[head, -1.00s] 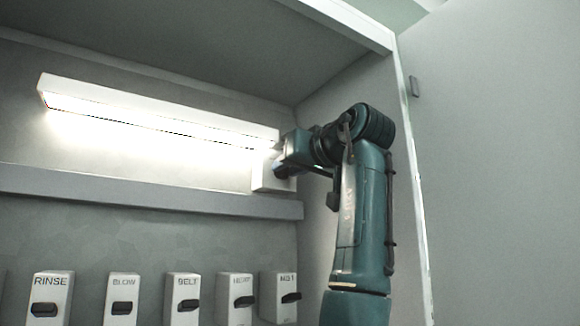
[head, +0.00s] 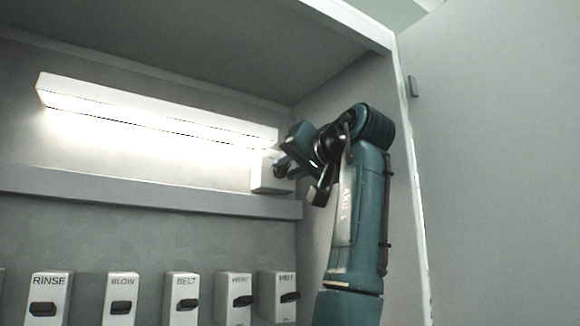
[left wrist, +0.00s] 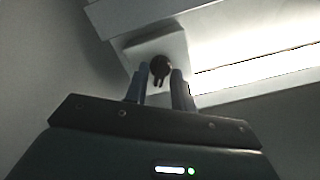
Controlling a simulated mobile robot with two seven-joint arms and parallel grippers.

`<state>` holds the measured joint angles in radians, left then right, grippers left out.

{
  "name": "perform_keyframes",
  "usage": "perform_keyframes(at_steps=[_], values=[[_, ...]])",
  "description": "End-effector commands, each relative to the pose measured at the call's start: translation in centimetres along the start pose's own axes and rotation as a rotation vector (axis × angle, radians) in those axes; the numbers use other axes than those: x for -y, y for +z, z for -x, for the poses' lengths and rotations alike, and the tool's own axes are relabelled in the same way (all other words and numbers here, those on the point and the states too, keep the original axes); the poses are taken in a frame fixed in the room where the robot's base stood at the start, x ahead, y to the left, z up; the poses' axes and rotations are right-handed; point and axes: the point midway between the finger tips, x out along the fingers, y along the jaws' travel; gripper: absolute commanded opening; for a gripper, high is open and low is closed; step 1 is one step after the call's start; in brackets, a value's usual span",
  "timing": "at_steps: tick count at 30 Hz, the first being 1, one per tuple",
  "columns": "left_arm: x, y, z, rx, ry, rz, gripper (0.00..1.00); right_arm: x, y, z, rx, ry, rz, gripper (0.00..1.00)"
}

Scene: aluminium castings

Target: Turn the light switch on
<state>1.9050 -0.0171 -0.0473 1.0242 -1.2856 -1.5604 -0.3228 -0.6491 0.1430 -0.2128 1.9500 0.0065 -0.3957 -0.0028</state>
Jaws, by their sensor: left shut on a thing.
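The light switch is a small white box (head: 262,178) under the right end of the lamp (head: 160,115). The lamp is a long white bar and is lit. In the left wrist view the switch plate (left wrist: 175,48) carries a dark round knob (left wrist: 160,67). My left gripper (head: 281,166) is at the switch; its two fingers (left wrist: 159,82) stand either side of the knob, shut on it. In the head view the knob is mostly hidden by the gripper. My right gripper is in neither view.
A grey ledge (head: 150,190) runs below the lamp. Under it is a row of white switch boxes with black levers, among them RINSE (head: 48,288), BLOW (head: 121,290) and BELT (head: 182,290). A cabinet side wall stands close on the right.

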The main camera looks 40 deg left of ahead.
Motion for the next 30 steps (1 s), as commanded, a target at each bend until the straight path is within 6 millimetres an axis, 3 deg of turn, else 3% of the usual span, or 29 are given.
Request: perform_keyframes(at_steps=[6, 7, 9, 19, 23, 30], values=[[0.1, -0.1, 0.0, -0.005, -0.002, 0.001, 0.03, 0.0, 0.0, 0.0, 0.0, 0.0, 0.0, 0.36], [0.1, -0.1, 0.0, -0.005, -0.002, 0.001, 0.27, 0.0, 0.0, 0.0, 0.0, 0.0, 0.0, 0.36], [0.1, -0.1, 0.0, -0.005, -0.001, 0.001, 0.32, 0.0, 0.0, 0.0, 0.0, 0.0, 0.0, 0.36], [0.0, 0.0, 0.7, -0.003, 0.0, 0.002, 0.32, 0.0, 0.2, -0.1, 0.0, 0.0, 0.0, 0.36], [-0.1, 0.1, 2.8, -0.006, 0.002, 0.002, 0.32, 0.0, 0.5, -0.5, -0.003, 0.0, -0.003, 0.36], [0.0, 0.0, 8.2, -0.007, 0.0, 0.001, 0.32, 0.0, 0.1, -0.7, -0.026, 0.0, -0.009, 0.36]])
